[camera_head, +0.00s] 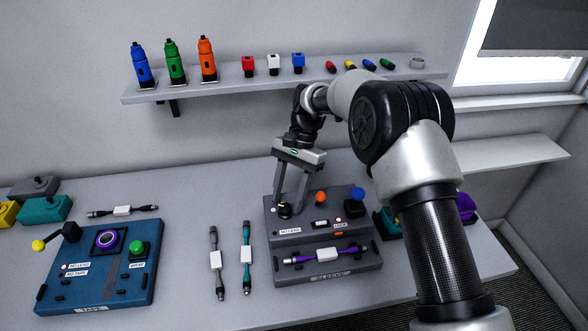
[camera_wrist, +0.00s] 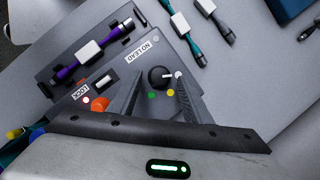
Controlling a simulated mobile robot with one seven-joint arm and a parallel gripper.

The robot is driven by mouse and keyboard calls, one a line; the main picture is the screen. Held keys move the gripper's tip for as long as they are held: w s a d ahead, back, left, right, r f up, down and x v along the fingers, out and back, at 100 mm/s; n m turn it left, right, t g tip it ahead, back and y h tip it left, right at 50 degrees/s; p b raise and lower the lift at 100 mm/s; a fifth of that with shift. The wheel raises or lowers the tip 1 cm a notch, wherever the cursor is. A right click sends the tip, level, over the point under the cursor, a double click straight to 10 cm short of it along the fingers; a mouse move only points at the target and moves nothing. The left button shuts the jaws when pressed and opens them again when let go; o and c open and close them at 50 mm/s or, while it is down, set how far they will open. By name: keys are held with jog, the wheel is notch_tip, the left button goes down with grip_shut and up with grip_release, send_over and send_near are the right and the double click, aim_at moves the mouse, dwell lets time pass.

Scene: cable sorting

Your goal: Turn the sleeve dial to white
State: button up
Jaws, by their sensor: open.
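The grey sleeve station (camera_head: 370,262) stands on the table, labelled SLEEVE on its front. Its black dial (camera_wrist: 158,77) sits at the station's left end in the head view (camera_head: 284,210). In the wrist view, green (camera_wrist: 152,95), yellow (camera_wrist: 170,92) and white (camera_wrist: 178,74) dots lie around the dial. Its white pointer mark appears to face the white dot. My gripper (camera_head: 288,203) reaches down over the dial. In the wrist view my gripper (camera_wrist: 159,79) is open, with one finger on each side of the dial. I cannot tell whether the fingers touch it.
A purple cable (camera_head: 298,258) lies in the station's front. Two cables lie left of the station, and the blue tape station (camera_head: 140,290) stands farther left.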

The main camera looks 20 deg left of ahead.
jog(key=p+v, duration=0.2)
jog(key=v, duration=1.4)
jog(key=shift+w+r, duration=0.15)
jog(key=shift+w, duration=0.05)
jog(key=shift+d+r, duration=0.1)
jog(key=s+d+r+n+t, duration=0.1)
jog(key=s+d+r+t, duration=0.2)
jog(key=d+r, duration=0.65)
jog(key=s+d+r+t, duration=0.2)
jog(key=s+d+r, duration=0.1)
jog(key=d+r, duration=0.65)
jog(key=s+d+f+t, duration=0.2)
jog(key=s+d+f, duration=0.1)
jog(key=s+d, duration=0.5)
jog(key=s+d+f+n+t+h, duration=0.1)
jog(key=s+d+f, duration=0.3)
jog(key=s+d, duration=0.4)
jog(key=s+t, duration=0.1)
jog(key=s, duration=0.2)
jog(key=shift+s+d+n+t+p, duration=0.25)
jog(key=shift+d+n+t+p, duration=0.05)
jog(key=shift+d+t+p, duration=0.1)
jog(key=shift+c, duration=0.6)
